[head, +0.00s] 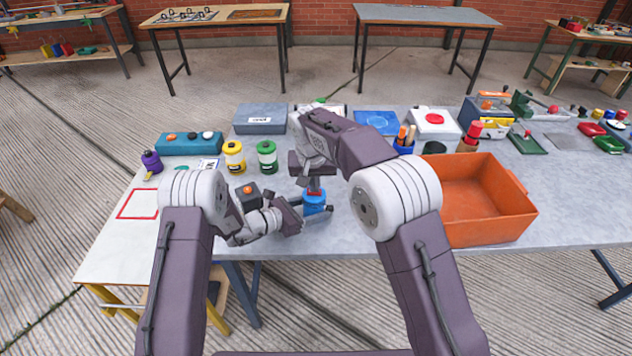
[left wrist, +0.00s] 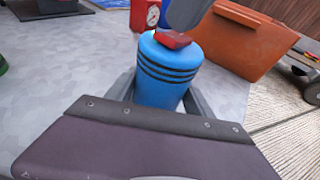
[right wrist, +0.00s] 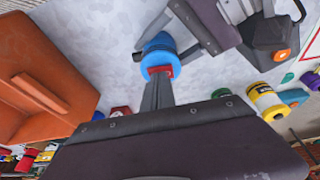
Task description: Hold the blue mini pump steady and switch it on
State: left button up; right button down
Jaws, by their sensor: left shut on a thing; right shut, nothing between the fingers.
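The blue mini pump (head: 313,204) stands upright on the grey table. In the left wrist view the pump (left wrist: 165,72) has dark bands and a red switch (left wrist: 172,39) on top. The switch also shows in the right wrist view (right wrist: 159,71). My left gripper (head: 314,209) is shut around the pump's body, one finger on each side. My right gripper (head: 315,186) is shut and empty, pointing down over the pump. Its fingertips (right wrist: 157,80) are at the red switch; I cannot tell whether they press it. A small yellow-green spot shows beside the switch.
An orange bin (head: 487,212) stands to the right. A dark block with an orange button (head: 248,195) is close to my left wrist. Yellow (head: 234,157) and green (head: 267,156) canisters stand behind. A red gauge (left wrist: 152,14) shows behind the pump.

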jog(key=shift+r, duration=0.35)
jog(key=d+v, duration=0.2)
jog(key=v, duration=1)
jog(key=shift+w+d+r, duration=0.3)
jog(key=shift+d+r, duration=0.1)
jog(key=shift+r, duration=0.15)
pick_arm(q)
jog(key=o, duration=1.1)
jog(key=shift+c, duration=0.2)
